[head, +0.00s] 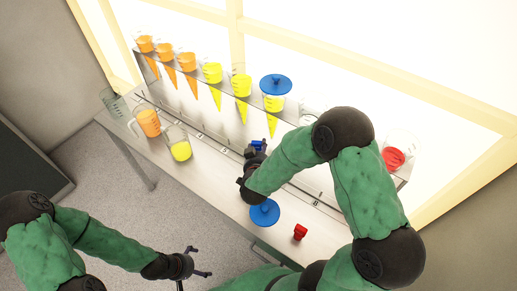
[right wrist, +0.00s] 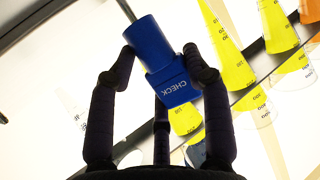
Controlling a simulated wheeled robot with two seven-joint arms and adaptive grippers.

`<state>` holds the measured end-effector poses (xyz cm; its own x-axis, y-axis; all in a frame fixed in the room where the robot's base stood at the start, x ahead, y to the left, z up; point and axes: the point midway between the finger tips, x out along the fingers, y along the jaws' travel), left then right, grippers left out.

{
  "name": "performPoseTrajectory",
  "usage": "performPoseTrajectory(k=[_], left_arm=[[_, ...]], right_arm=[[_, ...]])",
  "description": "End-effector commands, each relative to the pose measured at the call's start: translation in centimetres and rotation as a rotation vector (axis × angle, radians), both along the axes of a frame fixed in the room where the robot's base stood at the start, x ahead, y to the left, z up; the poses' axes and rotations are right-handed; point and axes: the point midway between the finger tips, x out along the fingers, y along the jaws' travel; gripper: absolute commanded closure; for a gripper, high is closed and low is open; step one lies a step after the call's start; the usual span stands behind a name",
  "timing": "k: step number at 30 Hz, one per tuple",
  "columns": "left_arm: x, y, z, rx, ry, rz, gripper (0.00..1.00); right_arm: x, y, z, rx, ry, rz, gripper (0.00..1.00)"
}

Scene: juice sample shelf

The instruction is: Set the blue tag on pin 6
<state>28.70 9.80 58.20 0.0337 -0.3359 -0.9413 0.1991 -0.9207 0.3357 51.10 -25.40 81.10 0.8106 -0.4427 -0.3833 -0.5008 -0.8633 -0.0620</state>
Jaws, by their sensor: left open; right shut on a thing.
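The blue tag (head: 258,146), marked CHECK, is held by my right gripper (head: 254,160) at the shelf's front edge. In the right wrist view the tag (right wrist: 172,85) is between the fingers of my right gripper (right wrist: 160,52). A thin metal pin (right wrist: 126,10) meets the end of the tag's round sleeve; I cannot tell how far it goes in. Which pin number this is cannot be read, as my arm hides part of the strip. My left gripper (head: 198,262) is open and empty, low in the head view, away from the shelf.
The upper shelf holds several cups of orange and yellow juice, one under a blue disc (head: 276,84), and a red-filled cup (head: 393,157). A red tag (head: 300,232), another blue disc (head: 265,212), an orange jug (head: 148,123) and a yellow beaker (head: 180,150) stand on the table.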

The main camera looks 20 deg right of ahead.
Motion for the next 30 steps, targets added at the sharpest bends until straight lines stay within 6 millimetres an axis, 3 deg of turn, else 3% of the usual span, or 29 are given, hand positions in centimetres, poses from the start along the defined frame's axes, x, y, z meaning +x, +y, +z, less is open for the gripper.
performPoseTrajectory(k=[30], left_arm=[[0.0, 0.0, -0.9, 0.0, 0.0, 0.0, 0.0]], right_arm=[[0.0, 0.0, -1.2, 0.0, 0.0, 0.0, 0.78]])
